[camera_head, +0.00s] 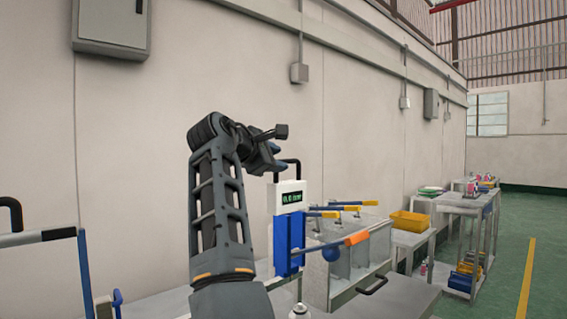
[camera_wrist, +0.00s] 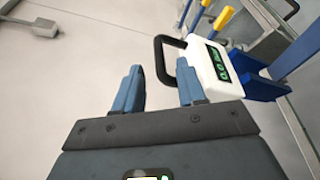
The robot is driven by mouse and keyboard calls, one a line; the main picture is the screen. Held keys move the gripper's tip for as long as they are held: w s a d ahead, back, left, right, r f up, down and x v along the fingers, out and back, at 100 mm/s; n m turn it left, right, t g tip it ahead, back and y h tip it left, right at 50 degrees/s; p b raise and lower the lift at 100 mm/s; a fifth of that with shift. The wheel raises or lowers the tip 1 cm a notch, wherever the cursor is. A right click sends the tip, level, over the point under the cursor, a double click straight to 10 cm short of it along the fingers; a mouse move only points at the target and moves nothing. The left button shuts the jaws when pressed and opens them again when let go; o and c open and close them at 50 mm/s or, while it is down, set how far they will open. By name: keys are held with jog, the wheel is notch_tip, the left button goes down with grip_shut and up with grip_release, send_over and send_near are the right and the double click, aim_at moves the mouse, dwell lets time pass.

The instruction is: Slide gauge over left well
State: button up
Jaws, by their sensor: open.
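The gauge (camera_head: 289,197) is a white box with a green digital display and a black loop handle on top. It sits at the top of a blue upright (camera_head: 289,245) in the head view. In the wrist view the gauge (camera_wrist: 215,68) is at upper right, its black handle (camera_wrist: 160,60) reaching left between my fingertips. My gripper (camera_head: 272,158) is open, its blue fingers (camera_wrist: 157,85) on either side of part of the handle. I cannot tell whether they touch it. The wells are not clearly visible in either view.
Grey panels (camera_head: 365,252) with yellow- and orange-ended blue levers (camera_head: 345,240) stand right of the gauge. A yellow bin (camera_head: 409,221) sits on a bench beyond. A wall lies close behind. A blue-and-black frame (camera_head: 84,270) stands at the left. Open green floor is at right.

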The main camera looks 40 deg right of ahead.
aim_at(288, 161)
jog(key=x, duration=0.6)
jog(key=shift+w+d+f+p, duration=0.1)
jog(key=shift+d+p, duration=0.05)
jog(key=shift+p, duration=0.15)
jog(key=shift+c, duration=0.5)
grip_shut()
